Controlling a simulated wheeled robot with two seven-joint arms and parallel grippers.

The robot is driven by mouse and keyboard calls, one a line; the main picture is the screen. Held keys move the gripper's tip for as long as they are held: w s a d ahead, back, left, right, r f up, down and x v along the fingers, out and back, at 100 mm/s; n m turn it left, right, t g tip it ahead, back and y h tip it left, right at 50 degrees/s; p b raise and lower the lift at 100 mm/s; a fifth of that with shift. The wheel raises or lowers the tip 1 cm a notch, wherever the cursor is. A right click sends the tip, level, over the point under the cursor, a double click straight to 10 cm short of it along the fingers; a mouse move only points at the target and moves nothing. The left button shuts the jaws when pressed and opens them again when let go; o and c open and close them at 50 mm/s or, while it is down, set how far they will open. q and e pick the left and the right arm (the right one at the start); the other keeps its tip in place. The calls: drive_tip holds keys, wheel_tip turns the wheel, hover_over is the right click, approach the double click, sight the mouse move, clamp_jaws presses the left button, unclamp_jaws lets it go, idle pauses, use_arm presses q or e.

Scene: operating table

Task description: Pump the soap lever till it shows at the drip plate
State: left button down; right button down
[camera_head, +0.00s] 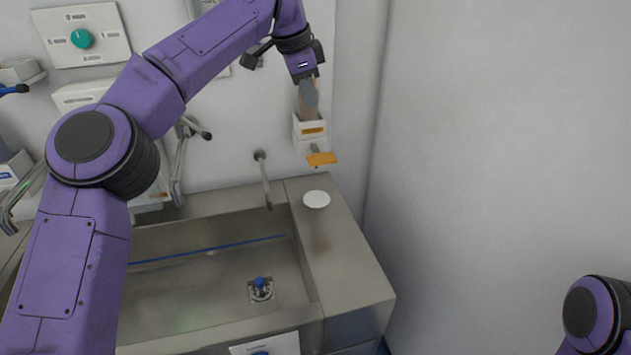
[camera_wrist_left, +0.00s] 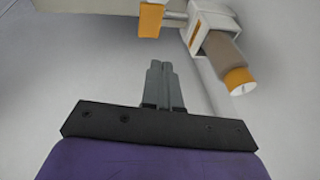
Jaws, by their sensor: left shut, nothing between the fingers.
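The soap dispenser (camera_head: 309,143) is a white housing on the back wall, with a brownish bottle (camera_wrist_left: 224,54) set in it. Its orange lever (camera_head: 322,159) juts out at the bottom; the lever also shows at the top of the left wrist view (camera_wrist_left: 150,20). The drip plate (camera_head: 316,199), a white disc, lies on the steel counter below and looks bare. My left gripper (camera_head: 310,104) is shut and empty, overlapping the bottle in the head view. In the left wrist view its fingertips (camera_wrist_left: 162,65) are apart from lever and bottle. My right gripper is out of view.
A steel sink (camera_head: 200,290) with a tap (camera_head: 264,180) lies left of the counter (camera_head: 345,250). A wall panel with a green knob (camera_head: 82,38) and more lever taps (camera_head: 181,165) are at left. The right wall is bare.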

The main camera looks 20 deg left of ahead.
use_arm(q)
drive_tip(key=g+p, duration=0.1)
drive_tip(key=p, duration=0.1)
drive_tip(key=h+p, duration=0.1)
drive_tip(key=p, duration=0.1)
drive_tip(key=shift+w+a+r+g, duration=0.1)
drive_tip(key=shift+w+a+g, duration=0.25)
drive_tip(key=shift+g, duration=0.05)
